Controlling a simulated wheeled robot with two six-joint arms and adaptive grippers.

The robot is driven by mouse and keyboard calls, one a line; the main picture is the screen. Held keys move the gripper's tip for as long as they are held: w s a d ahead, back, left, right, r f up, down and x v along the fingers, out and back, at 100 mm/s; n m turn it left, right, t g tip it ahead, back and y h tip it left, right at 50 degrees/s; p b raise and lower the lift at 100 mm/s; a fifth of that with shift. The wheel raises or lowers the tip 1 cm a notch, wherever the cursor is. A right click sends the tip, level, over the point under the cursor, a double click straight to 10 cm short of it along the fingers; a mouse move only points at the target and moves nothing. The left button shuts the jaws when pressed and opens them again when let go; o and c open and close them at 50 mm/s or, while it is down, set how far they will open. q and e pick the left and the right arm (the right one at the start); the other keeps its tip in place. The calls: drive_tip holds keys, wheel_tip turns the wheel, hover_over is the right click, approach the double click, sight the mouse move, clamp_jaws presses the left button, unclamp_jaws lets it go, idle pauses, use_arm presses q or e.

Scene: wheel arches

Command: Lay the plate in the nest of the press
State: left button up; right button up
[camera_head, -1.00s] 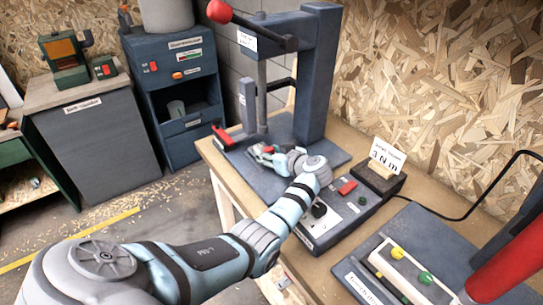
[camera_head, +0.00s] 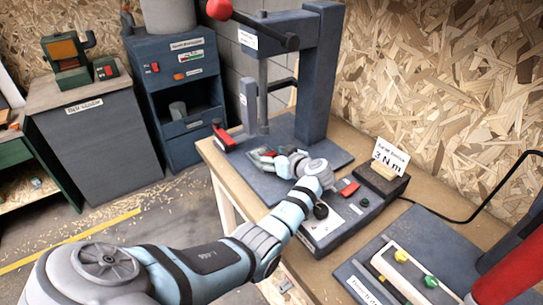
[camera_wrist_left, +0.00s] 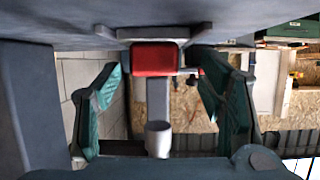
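The press (camera_head: 318,85) stands on the bench, its flat base (camera_head: 325,152) spreading out in front of its column. A red ball (camera_head: 219,9) tips its lever. My left gripper (camera_head: 262,156) is low over the front of the base, pointing left, below the ram. In the left wrist view the fingers of my left gripper (camera_wrist_left: 160,108) are spread apart with a clear gap and nothing between them. A red block (camera_wrist_left: 155,58) lies beyond them. I cannot make out the plate or the nest; the gripper covers part of the base. My right gripper is not in view.
A red-handled clamp (camera_head: 222,136) sits at the base's left edge. A control box (camera_head: 345,212) with a red button and a label card (camera_head: 390,155) stand right of my arm.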

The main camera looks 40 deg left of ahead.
use_arm(q)
drive_tip(key=shift+r, duration=0.1)
drive_tip(key=shift+d+r+p, duration=0.25)
drive_tip(key=shift+r+p, duration=0.6)
drive_tip(key=shift+p, duration=0.2)
drive_tip(key=v, duration=0.7)
drive_tip(key=shift+s+d+f, duration=0.1)
drive_tip(key=shift+s+f, duration=0.05)
drive_tip(key=shift+f, duration=0.05)
